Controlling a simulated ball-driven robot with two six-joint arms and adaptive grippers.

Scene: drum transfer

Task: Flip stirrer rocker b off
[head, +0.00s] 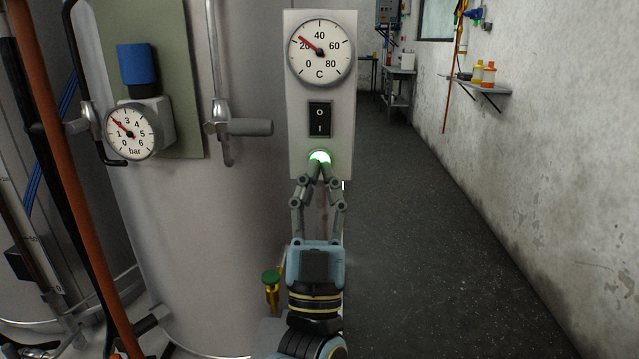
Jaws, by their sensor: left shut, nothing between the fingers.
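The black rocker switch (320,119), marked O at the top and I at the bottom, sits on a pale upright panel (297,92) on the drum. I cannot tell whether the fingertips touch the panel. No letter b is readable on the switch. My right gripper is not in view.
A temperature dial (320,52) is above the rocker. A grey handle (245,128) juts out left of the panel, and a pressure gauge (130,132) is farther left. The dark floor (430,240) to the right is clear up to the wall with a shelf (480,85).

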